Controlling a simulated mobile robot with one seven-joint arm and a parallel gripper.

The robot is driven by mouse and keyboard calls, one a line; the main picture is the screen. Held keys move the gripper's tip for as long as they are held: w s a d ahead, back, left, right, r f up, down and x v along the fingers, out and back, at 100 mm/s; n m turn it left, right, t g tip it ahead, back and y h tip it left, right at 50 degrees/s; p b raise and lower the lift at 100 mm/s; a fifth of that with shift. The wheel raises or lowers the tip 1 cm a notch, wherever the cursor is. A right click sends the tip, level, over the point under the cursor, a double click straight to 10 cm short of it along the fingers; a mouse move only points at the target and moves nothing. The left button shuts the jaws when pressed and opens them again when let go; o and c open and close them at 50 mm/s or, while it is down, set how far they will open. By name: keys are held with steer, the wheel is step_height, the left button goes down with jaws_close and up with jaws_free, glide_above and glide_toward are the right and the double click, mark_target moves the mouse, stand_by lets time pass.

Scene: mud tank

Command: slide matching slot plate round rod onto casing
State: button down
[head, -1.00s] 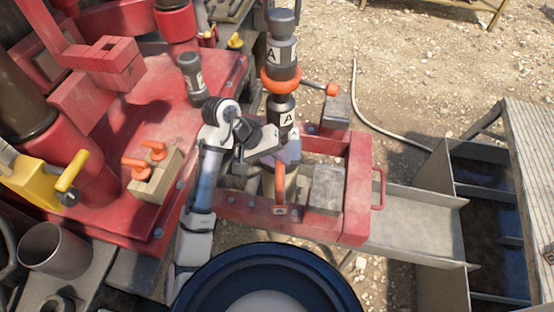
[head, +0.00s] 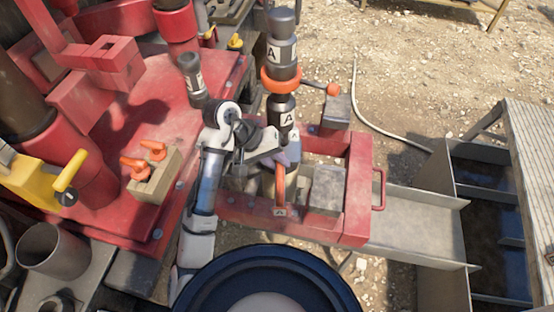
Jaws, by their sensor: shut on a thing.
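A dark grey rod (head: 283,55) with white bands marked A stands upright, with an orange collar (head: 281,86) around it. A shorter dark section (head: 281,112), also marked A, continues below. My gripper (head: 284,158) is beside and just below this section, seen from above and partly hidden by its own wrist. It is shut on an orange-handled slot plate (head: 280,188), whose small tag at the near end seems marked A. A tan casing (head: 267,183) shows low behind the handle, inside the red frame. Whether the plate touches the rod or the casing I cannot tell.
A tan rack (head: 156,180) holds two orange-handled pieces on the red deck. A dark A-marked piece (head: 191,80) stands behind it. The red frame (head: 355,190) with grey blocks (head: 327,190) surrounds the work spot. An orange-ended lever (head: 332,90) juts right from the collar.

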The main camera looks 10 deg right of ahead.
steer(key=c, duration=1.3)
jaws_free()
steer(key=shift+o, duration=0.3)
steer(key=shift+f, duration=0.1)
steer(key=shift+a, duration=0.1)
steer(key=v, duration=1.4)
steer(key=shift+b, duration=0.35)
steer(key=shift+s, duration=0.1)
